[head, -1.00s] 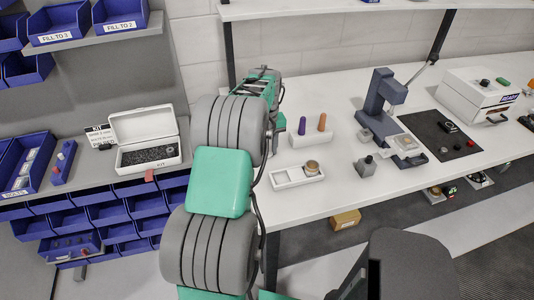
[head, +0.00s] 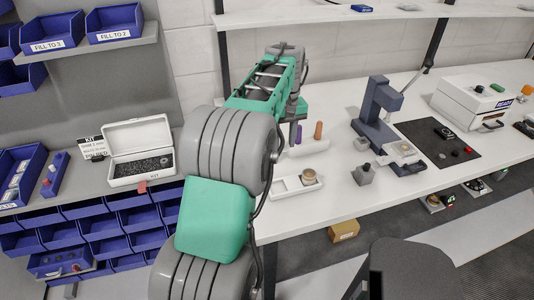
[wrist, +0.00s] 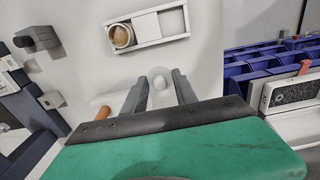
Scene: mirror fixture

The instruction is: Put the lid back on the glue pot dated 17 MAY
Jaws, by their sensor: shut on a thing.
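A small pot (head: 308,177) stands in the right part of a white two-part tray (head: 283,193) on the bench. In the wrist view the pot (wrist: 122,36) shows a pale rim and a brown round top. No date can be read on it. My gripper (wrist: 160,80) is shut on a small pale, rounded thing (wrist: 158,82), which looks like a lid, though its shape is mostly hidden. In the wrist view the tray (wrist: 172,22) appears just beyond the fingertips, apart from them. In the head view my arm hides the fingers.
Purple (head: 298,134) and orange (head: 318,130) handles stand in a white block close to my arm. A grey press (head: 375,115) and a small grey block (head: 364,174) are to the right. A white kit box (head: 140,150) is left. Bench around the tray's front is clear.

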